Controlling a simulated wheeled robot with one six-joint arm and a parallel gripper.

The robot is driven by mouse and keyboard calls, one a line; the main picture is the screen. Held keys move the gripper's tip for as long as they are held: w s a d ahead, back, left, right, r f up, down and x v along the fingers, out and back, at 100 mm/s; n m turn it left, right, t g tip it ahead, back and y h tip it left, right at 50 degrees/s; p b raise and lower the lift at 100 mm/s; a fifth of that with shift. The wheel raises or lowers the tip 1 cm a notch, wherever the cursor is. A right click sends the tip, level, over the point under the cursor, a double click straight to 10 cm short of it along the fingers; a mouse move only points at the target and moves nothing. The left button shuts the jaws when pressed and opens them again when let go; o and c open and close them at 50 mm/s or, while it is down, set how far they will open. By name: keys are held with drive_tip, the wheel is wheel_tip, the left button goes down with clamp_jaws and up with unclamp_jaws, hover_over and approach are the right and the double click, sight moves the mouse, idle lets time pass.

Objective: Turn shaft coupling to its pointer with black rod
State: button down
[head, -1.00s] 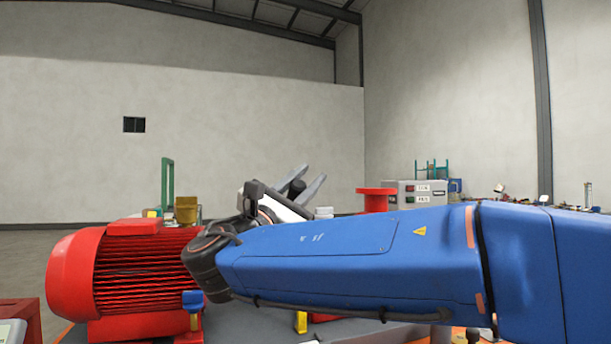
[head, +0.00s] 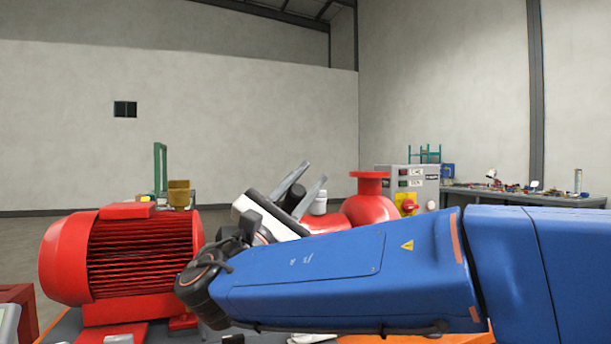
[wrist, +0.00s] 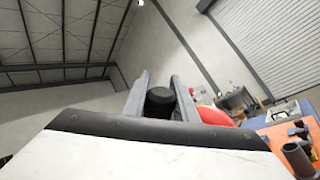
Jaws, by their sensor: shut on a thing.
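My gripper (head: 314,173) is raised in the middle of the head view, its two grey fingers pointing up and to the right. It is shut on the black rod (head: 293,199), whose dark rounded end shows between the fingers. In the wrist view the black rod (wrist: 160,98) also stands between the fingers, seen nearly end-on. The shaft coupling and its pointer cannot be seen; my blue arm covers the space between the red motor (head: 140,250) and the red pump (head: 370,208).
A grey control box (head: 417,183) with a red knob stands behind the pump. A workbench (head: 520,195) with small items is at the far right. A yellow-brown container (head: 179,194) and a green frame (head: 160,170) are behind the motor. Open air surrounds my gripper.

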drive_tip(key=shift+s+d+f+m+g+h, duration=0.2)
drive_tip(key=shift+s+f+m+h, duration=0.25)
drive_tip(key=shift+f+m, duration=0.15)
drive_tip(key=shift+s+d+f+m+g+h, duration=0.1)
drive_tip(key=shift+s+f+m+g+h, duration=0.1)
drive_tip(key=shift+s+f+m+h, duration=0.3)
drive_tip(key=s+d+r, duration=0.1)
drive_tip(key=s+r, duration=0.2)
drive_tip(key=s, duration=0.3)
drive_tip(key=shift+d, duration=0.3)
idle(1.2)
drive_tip(key=shift+s+r, duration=0.1)
drive_tip(key=shift+r, duration=0.1)
